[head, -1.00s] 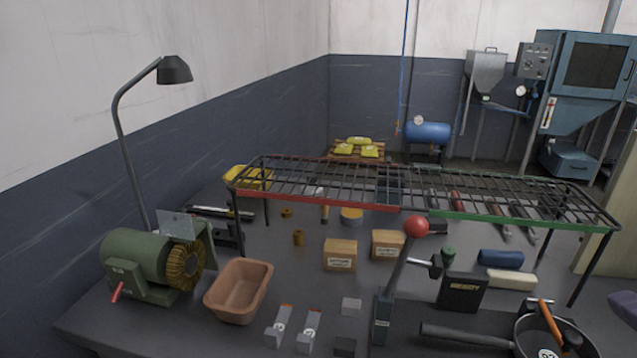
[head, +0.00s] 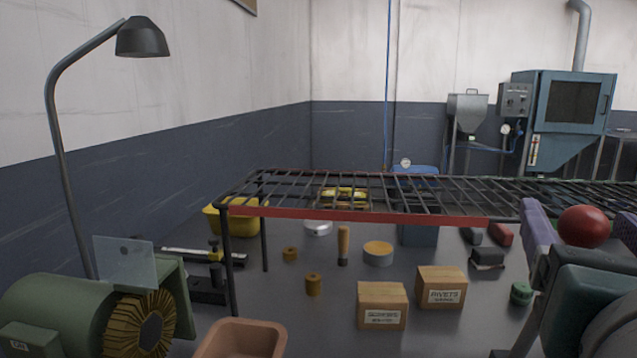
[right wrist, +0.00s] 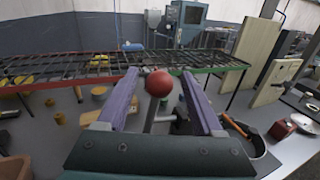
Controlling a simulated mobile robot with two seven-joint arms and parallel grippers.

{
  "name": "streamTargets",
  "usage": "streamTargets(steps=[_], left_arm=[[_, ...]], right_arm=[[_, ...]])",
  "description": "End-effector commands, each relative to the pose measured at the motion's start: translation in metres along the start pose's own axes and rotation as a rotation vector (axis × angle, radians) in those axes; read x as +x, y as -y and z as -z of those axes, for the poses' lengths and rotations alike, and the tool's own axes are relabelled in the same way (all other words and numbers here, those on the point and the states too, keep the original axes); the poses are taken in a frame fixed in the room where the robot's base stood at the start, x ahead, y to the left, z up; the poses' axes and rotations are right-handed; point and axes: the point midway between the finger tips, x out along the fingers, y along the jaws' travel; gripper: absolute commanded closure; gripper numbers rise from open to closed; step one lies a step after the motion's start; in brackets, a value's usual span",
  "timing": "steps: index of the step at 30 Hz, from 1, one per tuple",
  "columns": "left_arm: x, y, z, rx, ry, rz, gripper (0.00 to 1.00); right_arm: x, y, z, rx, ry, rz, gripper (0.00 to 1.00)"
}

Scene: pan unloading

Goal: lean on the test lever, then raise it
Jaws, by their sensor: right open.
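The test lever's red ball knob (head: 583,227) is at the right of the head view, beside my right gripper (head: 575,215). In the right wrist view the red knob (right wrist: 158,84) sits between the two purple fingers of my right gripper (right wrist: 160,95), with space on both sides. The right gripper is open and holds nothing. Only a short part of the lever's shaft (right wrist: 149,118) shows below the knob; my gripper hides its base in the head view. My left gripper is not in view.
A wire rack with a red front rail (head: 370,215) stands just behind the knob.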

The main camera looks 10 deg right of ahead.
Motion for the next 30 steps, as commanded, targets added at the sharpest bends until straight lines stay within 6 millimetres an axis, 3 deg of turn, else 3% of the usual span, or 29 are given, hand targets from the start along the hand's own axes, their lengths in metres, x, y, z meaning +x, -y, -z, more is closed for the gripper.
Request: streamTargets(steps=[6, 16, 30], left_arm=[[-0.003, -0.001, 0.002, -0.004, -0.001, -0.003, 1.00], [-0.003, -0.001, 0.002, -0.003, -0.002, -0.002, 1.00], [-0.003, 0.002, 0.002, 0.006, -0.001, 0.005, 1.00]], right_arm=[[0.026, 0.000, -0.001, 0.001, 0.001, 0.000, 0.32], [0.030, 0.000, 0.001, 0.002, -0.002, 0.000, 0.32], [0.030, 0.000, 0.001, 0.002, -0.002, 0.000, 0.85]])
